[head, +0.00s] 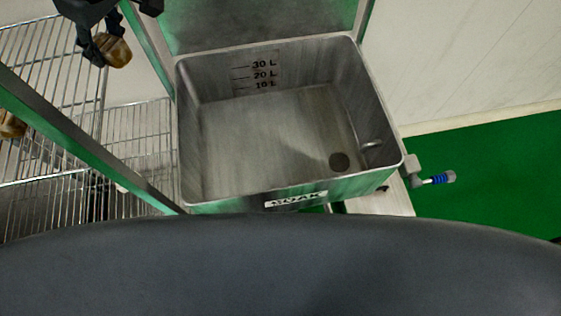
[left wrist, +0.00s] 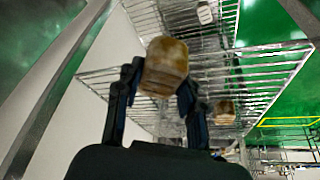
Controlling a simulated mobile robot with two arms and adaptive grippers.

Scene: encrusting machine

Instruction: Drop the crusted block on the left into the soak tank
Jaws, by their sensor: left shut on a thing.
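My left gripper (head: 107,47) is at the top left of the head view, shut on a brown crusted block (head: 116,52). In the left wrist view the same block (left wrist: 165,66) sits between the two dark fingers (left wrist: 160,86). The soak tank (head: 270,140) is an open steel basin in the middle of the head view, marked 10, 20 and 30 L inside. It looks empty, with a round drain at its lower right. The held block is left of the tank, not over it. My right gripper is not in view.
A wire rack (head: 135,135) stands left of the tank, with another brown block (head: 10,126) at the left edge; a brown block (left wrist: 224,112) also shows on the rack in the wrist view. A steel post (head: 90,140) runs between rack and tank. A blue-handled valve (head: 437,179) sticks out right.

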